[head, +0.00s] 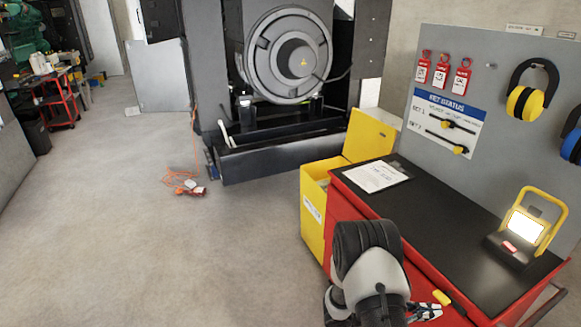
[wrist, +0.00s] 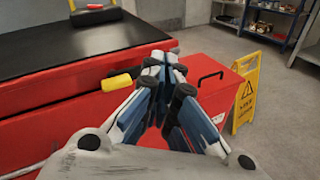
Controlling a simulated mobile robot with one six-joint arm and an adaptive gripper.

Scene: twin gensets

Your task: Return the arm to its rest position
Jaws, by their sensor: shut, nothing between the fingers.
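My arm (head: 370,265) reaches up from the bottom of the head view, beside the front of the red bench. My gripper (wrist: 163,62) is shut and empty in the wrist view, its blue and black fingers drawn together to a point. In the head view my gripper (head: 425,311) shows only partly at the bottom, near the bench front. A small yellow piece (wrist: 117,82) appears just left of the fingers in the wrist view. It also shows by the gripper in the head view (head: 441,297); I cannot tell whether it touches anything.
The red bench (head: 465,240) has a black top with a paper and a lit work lamp (head: 525,228). An open yellow bin (head: 313,205) stands at its far end. A red box (wrist: 210,85) and yellow floor sign (wrist: 245,97) stand beyond the gripper.

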